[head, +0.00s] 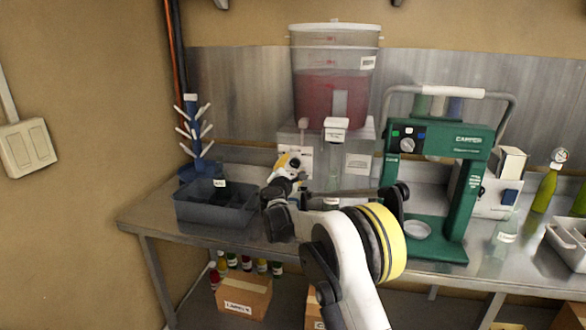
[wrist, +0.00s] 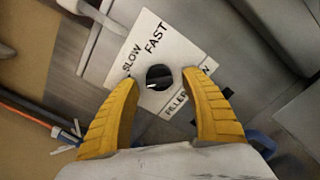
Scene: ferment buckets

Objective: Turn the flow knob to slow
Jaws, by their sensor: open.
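The flow knob (wrist: 159,77) is a round black knob with a pale pointer mark, set on a white plate (wrist: 150,45) printed SLOW, FAST and FILLER. In the wrist view it sits between and just beyond the two yellow fingers of my gripper (wrist: 162,100). The fingers are open on both sides and appear apart from the knob. In the head view my gripper (head: 290,163) is in front of the white filler panel (head: 303,150), and it hides the knob there. The pointer's exact setting is hard to tell.
A bucket of red liquid (head: 333,95) stands on the filler above the gripper. A green capper (head: 455,190) is close on the right. A dark crate (head: 215,212) and a blue bottle tree (head: 193,130) stand on the left of the steel table (head: 150,218).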

